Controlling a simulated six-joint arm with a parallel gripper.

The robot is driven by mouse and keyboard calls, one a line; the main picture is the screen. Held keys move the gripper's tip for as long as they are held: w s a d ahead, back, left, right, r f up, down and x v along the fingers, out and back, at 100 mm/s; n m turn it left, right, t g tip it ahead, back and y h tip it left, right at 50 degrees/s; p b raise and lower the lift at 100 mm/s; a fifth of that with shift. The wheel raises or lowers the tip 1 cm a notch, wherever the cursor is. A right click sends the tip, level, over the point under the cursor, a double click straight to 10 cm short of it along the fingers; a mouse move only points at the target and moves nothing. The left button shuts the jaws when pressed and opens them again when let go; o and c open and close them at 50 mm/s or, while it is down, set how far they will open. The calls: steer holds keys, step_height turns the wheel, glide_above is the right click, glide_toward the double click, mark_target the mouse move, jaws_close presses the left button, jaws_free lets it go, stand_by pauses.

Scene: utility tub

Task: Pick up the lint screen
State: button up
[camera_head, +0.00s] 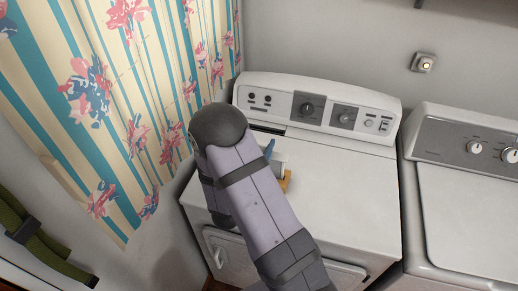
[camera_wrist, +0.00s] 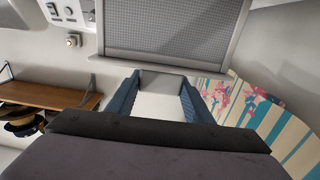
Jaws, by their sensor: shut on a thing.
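The lint screen (camera_wrist: 172,26) is a grey mesh panel in a pale frame. It fills the top middle of the wrist view, its lower edge crossing just beyond my fingertips. My gripper (camera_wrist: 160,82) has two blue fingers, one on each side of a pale grey part at that edge, and is shut on the lint screen.
A dark slot (camera_head: 266,129) lies at the back left of the dryer's top. The dryer's control panel (camera_head: 318,106) rises behind it. A striped floral curtain (camera_head: 130,100) hangs close on the left. A second machine (camera_head: 465,190) stands to the right. The dryer's right top is clear.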

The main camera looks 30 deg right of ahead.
steer(key=shift+r+b, duration=0.75)
steer(key=shift+r, duration=4.15)
steer(key=shift+w, duration=0.1)
steer(key=w+d+f+b, duration=0.1)
steer(key=w+d, duration=0.5)
steer(key=w, duration=0.4)
steer(key=w+d+f+b, duration=0.1)
steer(key=w+d+f, duration=0.1)
steer(key=w+d, duration=0.5)
steer(key=w, duration=0.4)
steer(key=shift+w+d+f+t, duration=0.2)
steer(key=shift+w+f+t, duration=0.05)
steer(key=shift+t, duration=0.05)
steer(key=shift+f, duration=0.15)
steer(key=shift+f+b, duration=1.9)
steer(key=shift+f, duration=1)
step_height(320, 180, down, 6)
steer(key=b, duration=0.5)
